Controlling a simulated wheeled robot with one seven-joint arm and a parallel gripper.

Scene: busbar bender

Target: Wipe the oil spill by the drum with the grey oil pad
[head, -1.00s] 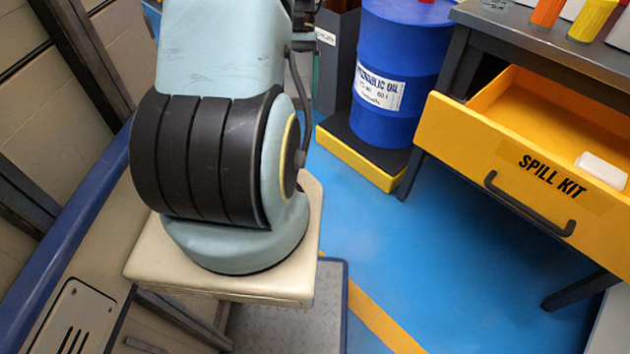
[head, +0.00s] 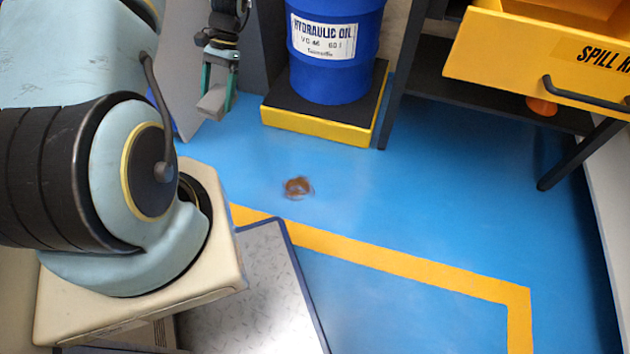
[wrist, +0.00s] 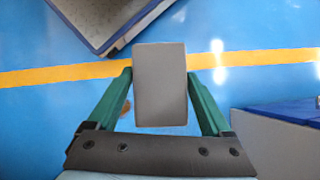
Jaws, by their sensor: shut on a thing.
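The brown oil spill (head: 298,187) lies on the blue floor in front of the drum's yellow stand in the head view. A small part of a brown patch (wrist: 125,112) shows beside the left finger in the wrist view. The blue drum (head: 335,75), labelled hydraulic oil, stands on the stand. My gripper (head: 218,85) hangs above the floor, up and left of the spill in the head view. Its green fingers are shut on the grey oil pad (wrist: 160,85); the pad also shows below the fingers in the head view (head: 213,103). The pad is apart from the floor.
The yellow stand (head: 318,124) with a black top is behind the spill. The open yellow spill kit drawer (head: 540,60) juts out at the right, with table legs below. A metal plate (head: 255,290) lies at the front left. The floor around the spill is clear.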

